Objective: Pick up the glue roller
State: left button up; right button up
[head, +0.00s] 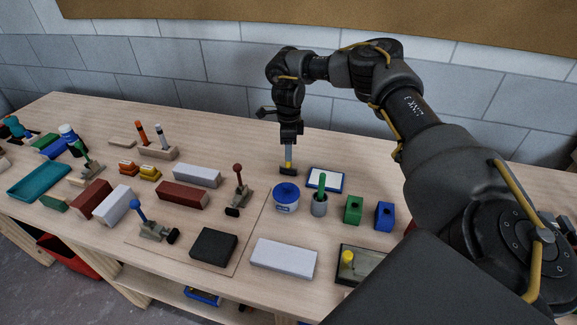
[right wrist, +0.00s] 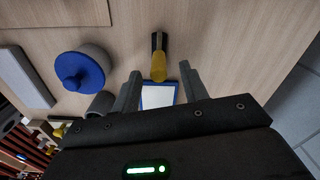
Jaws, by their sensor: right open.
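What looks like the glue roller, with a yellow handle and a dark head, lies on the bench in the right wrist view (right wrist: 158,58), just beyond my right gripper's fingertips. In the head view the yellow and dark piece (head: 288,169) shows directly below my right gripper (head: 288,155). My right gripper is open and points down. In the wrist view its two fingers (right wrist: 160,78) stand on either side of the handle's near end, with nothing held. My left gripper is out of view.
A blue-lidded pot (head: 286,197), a grey cup with a green handle (head: 320,204) and a blue-framed white pad (head: 327,179) stand close by. Green (head: 353,210) and blue (head: 384,216) blocks stand to the right. Painted battens (head: 183,195) and clamps fill the left.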

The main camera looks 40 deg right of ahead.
aim_at(288, 166)
jog(key=shift+f+p, duration=0.5)
jog(key=shift+f, duration=1.45)
grip_shut()
jog(key=shift+r+b, duration=0.45)
jog(key=shift+r, duration=0.05)
jog(key=s+a+r+b, duration=0.2)
jog(key=s+r, duration=1)
jog(key=s, duration=0.1)
jog(key=shift+s+a, duration=0.4)
